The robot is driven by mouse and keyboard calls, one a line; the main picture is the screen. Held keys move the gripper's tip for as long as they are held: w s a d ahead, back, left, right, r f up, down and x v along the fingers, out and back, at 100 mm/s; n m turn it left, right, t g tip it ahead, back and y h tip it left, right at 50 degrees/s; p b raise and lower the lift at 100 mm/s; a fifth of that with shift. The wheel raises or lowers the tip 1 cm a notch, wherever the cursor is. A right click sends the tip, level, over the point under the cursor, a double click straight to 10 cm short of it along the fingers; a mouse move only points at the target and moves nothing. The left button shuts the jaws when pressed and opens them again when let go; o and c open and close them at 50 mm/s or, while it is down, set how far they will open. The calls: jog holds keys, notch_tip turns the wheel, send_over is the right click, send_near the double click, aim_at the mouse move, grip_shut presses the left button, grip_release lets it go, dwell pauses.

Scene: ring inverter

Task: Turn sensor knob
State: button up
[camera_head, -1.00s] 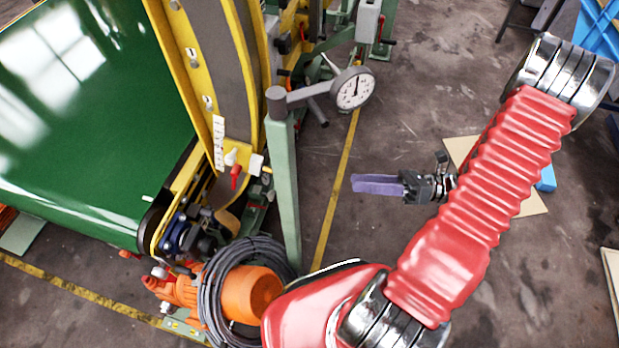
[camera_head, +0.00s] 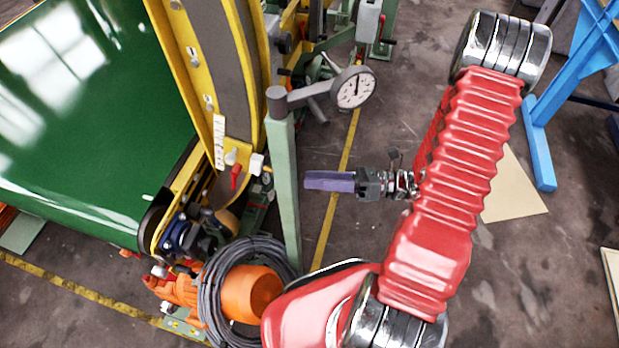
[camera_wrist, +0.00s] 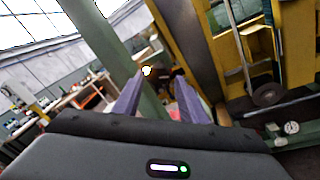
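My gripper (camera_head: 308,181) points left in the head view, just right of the green post (camera_head: 284,190). In the wrist view its two purple fingers (camera_wrist: 159,79) stand apart with nothing held between them. A small red knob-like part (camera_head: 236,176) sits beside a white block (camera_head: 257,165) at the lower end of the yellow curved frame, left of the post. I cannot tell for certain which part is the sensor knob.
The post stands between my gripper and the red part in the head view. A round dial gauge (camera_head: 353,88) is on an arm from the post top. An orange motor (camera_head: 250,292) with coiled cable lies below. Open floor (camera_head: 370,240) is right of the post.

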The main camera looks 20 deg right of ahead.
jog(key=shift+x, duration=1.05)
jog(key=c, duration=0.8)
